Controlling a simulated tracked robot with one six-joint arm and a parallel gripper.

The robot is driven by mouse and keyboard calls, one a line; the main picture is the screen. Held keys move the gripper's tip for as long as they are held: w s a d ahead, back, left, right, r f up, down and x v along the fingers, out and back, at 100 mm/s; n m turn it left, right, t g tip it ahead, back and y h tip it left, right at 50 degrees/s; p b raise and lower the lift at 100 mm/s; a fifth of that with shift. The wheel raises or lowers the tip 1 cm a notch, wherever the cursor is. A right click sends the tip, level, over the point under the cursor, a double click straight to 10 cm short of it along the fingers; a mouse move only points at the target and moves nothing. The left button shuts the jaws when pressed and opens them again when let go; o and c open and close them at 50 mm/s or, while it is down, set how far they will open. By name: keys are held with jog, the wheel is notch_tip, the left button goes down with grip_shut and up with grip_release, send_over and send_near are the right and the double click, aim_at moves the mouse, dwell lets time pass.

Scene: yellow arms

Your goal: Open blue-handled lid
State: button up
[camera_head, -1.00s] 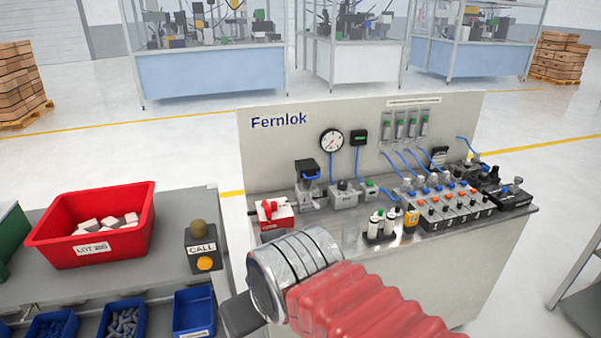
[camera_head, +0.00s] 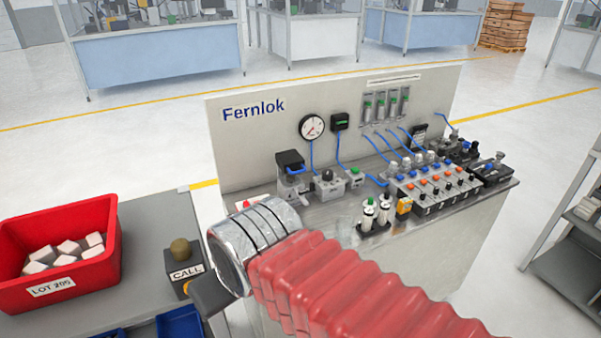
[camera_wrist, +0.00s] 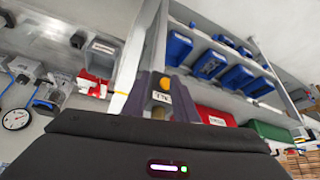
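The blue-handled lid (camera_head: 290,158) looks like a dark cap on a small grey unit, at the left of the Fernlok bench in the head view. A small blue handle (camera_head: 296,171) shows at its front, and the lid appears down. A grey unit with blue on it (camera_wrist: 45,97), likely the same one, shows at the left of the wrist view. My gripper (camera_head: 212,298) is partly seen as a dark part beyond the silver wrist, low and apart from the lid. Its dark body fills the bottom of the wrist view.
A red and white box (camera_head: 245,204) stands near the lid unit, partly behind my wrist. A CALL box (camera_head: 183,270) and red bin (camera_head: 112,245) stand on the left table. A gauge (camera_head: 312,127), blue hoses and bottles (camera_head: 369,216) crowd the bench.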

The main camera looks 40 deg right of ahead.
jog(key=w+d+f+m+t+y, duration=0.25)
jog(key=w+d+m+y, duration=0.35)
jog(key=w+d+m, duration=0.55)
jog(key=d+m+t+h, duration=0.4)
jog(key=d+m+t, duration=0.2)
jog(key=d, duration=2.3)
jog(key=shift+s+f+t, duration=0.2)
jog(key=shift+s+t, duration=0.2)
jog(key=shift+t, duration=0.35)
jog(key=shift+w, duration=0.15)
